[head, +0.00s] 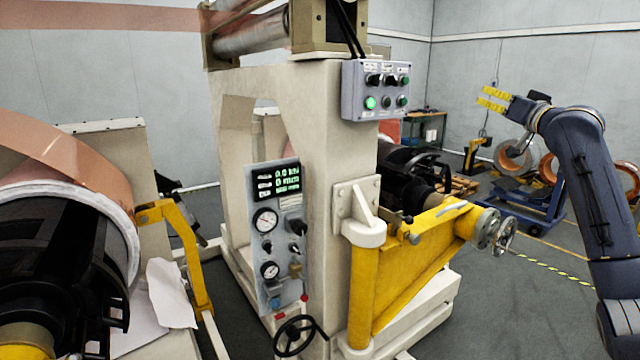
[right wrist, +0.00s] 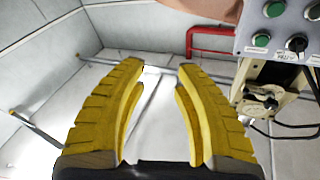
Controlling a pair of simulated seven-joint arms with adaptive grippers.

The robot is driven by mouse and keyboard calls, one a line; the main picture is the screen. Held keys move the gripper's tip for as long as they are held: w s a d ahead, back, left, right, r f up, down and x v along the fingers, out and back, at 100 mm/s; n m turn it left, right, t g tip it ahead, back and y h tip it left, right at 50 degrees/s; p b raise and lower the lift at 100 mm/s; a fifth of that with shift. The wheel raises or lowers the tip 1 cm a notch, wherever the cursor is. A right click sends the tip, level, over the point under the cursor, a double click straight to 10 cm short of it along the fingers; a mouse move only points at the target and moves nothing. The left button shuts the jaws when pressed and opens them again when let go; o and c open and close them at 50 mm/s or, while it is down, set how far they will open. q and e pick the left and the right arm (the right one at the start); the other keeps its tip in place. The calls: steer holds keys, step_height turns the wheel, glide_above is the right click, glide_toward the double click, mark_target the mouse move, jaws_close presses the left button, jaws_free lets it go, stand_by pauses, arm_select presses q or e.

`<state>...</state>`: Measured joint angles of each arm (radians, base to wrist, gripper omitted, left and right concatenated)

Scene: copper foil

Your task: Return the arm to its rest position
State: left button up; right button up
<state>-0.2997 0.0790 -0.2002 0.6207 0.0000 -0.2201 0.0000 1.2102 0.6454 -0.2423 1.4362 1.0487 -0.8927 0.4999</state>
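My right arm (head: 583,165) rises from the lower right in the head view, with its wrist bent to the left. My right gripper (head: 484,97) is at its end, with yellow fingers pointing left, high above the floor and to the right of the grey button box. In the right wrist view the gripper (right wrist: 162,72) has its two yellow fingers apart with nothing between them. My left arm and left gripper do not show in the head view.
The cream machine column (head: 329,150) carries a button box (head: 377,91) and a gauge panel (head: 279,235). A yellow swing arm with a handwheel (head: 507,235) juts right. A copper foil roll (head: 60,165) is at the left. Copper coils (head: 514,158) stand behind my right arm.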

steer(key=shift+s+a+r+y, duration=0.2)
steer(key=shift+s+a+r, duration=0.05)
steer(key=shift+r, duration=0.2)
steer(key=shift+s+a+r+y, duration=0.2)
steer(key=shift+s+r, duration=0.05)
steer(key=shift+r, duration=0.15)
steer(key=shift+f, duration=0.1)
